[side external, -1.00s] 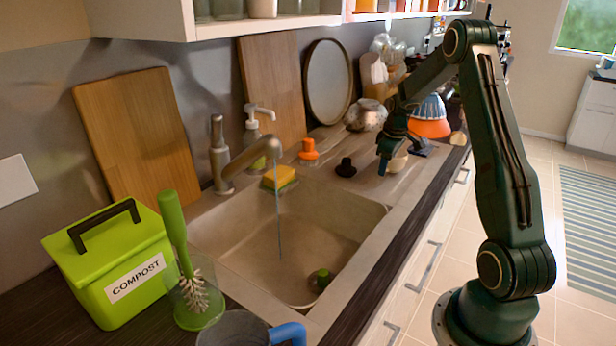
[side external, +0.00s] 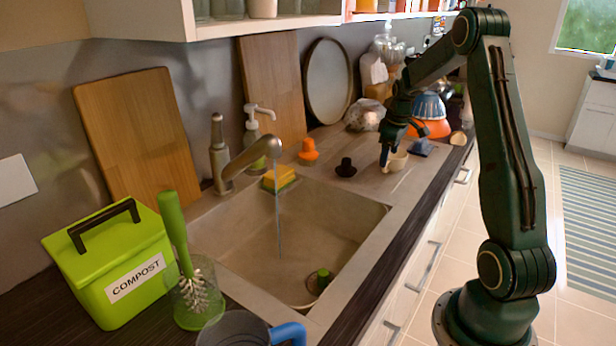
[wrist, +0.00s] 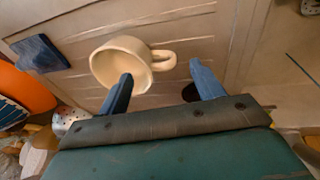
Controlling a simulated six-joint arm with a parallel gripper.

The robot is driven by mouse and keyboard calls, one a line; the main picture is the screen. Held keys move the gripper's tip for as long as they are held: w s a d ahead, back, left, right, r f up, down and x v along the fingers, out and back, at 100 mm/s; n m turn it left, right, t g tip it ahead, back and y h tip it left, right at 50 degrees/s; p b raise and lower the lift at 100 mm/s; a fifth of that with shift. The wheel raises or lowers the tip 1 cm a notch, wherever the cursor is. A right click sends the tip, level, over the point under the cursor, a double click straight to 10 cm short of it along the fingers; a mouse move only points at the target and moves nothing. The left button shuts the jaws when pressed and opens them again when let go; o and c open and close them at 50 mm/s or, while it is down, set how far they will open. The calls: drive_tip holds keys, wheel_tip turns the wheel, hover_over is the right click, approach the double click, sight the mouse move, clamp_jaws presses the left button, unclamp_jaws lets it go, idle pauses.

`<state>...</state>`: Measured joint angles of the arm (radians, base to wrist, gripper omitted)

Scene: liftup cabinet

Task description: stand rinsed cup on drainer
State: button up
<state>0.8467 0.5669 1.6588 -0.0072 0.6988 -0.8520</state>
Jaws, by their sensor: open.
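A cream cup (side external: 398,161) with a loop handle sits on the grooved drainer (side external: 372,182) beyond the sink. In the wrist view the cup (wrist: 120,62) shows its open mouth toward the camera, with its handle to the right. My gripper (side external: 386,158) is just beside the cup. In the wrist view my gripper (wrist: 161,70) is open, one blue finger overlapping the cup's lower rim and the other right of the handle. The handle appears between the fingers, and I cannot tell whether they touch the cup.
The sink (side external: 290,235) lies nearer the camera, with water running from the tap (side external: 255,155). A black stopper-like object (side external: 345,168) and an orange one (side external: 308,150) stand left of the cup. A blue pad (side external: 422,148) and an orange bowl (side external: 432,128) lie behind it.

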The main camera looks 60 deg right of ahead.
drive_tip(key=v, duration=0.8)
drive_tip(key=shift+a, duration=0.1)
idle(0.3)
drive_tip(key=s+a+r+t, duration=0.1)
drive_tip(key=a+r, duration=0.4)
drive_tip(key=a, duration=0.6)
drive_tip(key=s+a+r+t, duration=0.1)
drive_tip(key=a+r, duration=0.3)
drive_tip(key=a, duration=0.7)
drive_tip(key=s+a+f+t+y, duration=0.1)
drive_tip(key=s+a+t, duration=0.1)
drive_tip(key=s+a, duration=1.2)
drive_tip(key=shift+s+a+f+y, duration=0.2)
drive_tip(key=shift+a+y, duration=0.2)
drive_tip(key=shift+a, duration=0.75)
